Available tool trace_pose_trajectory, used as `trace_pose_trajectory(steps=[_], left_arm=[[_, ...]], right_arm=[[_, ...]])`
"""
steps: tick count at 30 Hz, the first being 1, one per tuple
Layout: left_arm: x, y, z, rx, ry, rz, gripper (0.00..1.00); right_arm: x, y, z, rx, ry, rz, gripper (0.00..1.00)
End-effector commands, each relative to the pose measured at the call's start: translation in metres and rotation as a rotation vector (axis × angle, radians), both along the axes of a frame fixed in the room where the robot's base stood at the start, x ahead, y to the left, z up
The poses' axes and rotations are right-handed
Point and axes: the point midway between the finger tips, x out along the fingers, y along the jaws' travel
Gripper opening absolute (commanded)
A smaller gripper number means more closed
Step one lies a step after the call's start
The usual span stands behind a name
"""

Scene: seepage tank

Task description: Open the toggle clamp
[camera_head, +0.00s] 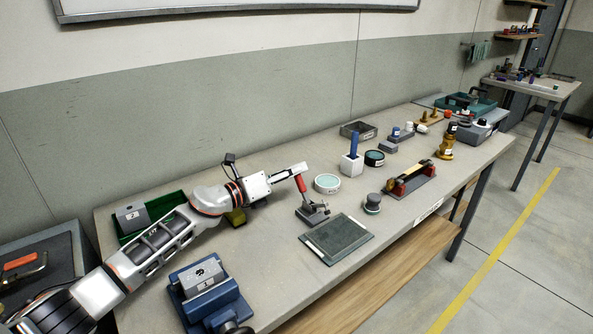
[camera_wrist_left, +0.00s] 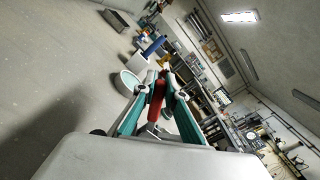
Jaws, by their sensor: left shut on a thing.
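The toggle clamp (camera_head: 312,213) stands on the bench, its metal base left of a dark plate. Its red handle (camera_head: 300,184) points up, tilted slightly to the left. My left gripper (camera_head: 297,171) reaches in from the left and is shut on the upper part of the red handle. In the left wrist view the red handle (camera_wrist_left: 156,99) sits between the two teal-sided fingers (camera_wrist_left: 158,90). The clamp's base is mostly hidden there. My right gripper is not in view.
A dark square plate (camera_head: 337,239) lies just in front of the clamp. A round pale dish (camera_head: 327,183) stands close behind it. A white block with a blue handle (camera_head: 351,163) is farther back. A blue vise (camera_head: 222,306) stands at the near left. Bare bench lies left of the clamp.

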Motion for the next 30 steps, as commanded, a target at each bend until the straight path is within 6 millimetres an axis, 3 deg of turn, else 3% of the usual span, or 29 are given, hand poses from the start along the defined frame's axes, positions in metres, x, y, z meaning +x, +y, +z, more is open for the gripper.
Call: trace_pose_trajectory(steps=[10,11,12,23,30], left_arm=[[0.0,0.0,-0.002,0.0,0.004,0.0,0.0],[0.0,0.0,-0.002,0.0,0.004,0.0,0.19],[0.0,0.0,-0.002,0.0,0.004,0.0,0.29],[-0.001,0.001,-0.001,0.001,0.002,0.0,0.29],[-0.016,0.022,-0.002,0.003,0.002,0.0,0.29]], right_arm=[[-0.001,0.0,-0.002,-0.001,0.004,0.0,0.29],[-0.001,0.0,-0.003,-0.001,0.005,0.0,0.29],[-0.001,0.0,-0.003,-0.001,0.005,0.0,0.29],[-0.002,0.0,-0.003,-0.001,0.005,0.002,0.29],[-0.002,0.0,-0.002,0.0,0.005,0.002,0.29]])
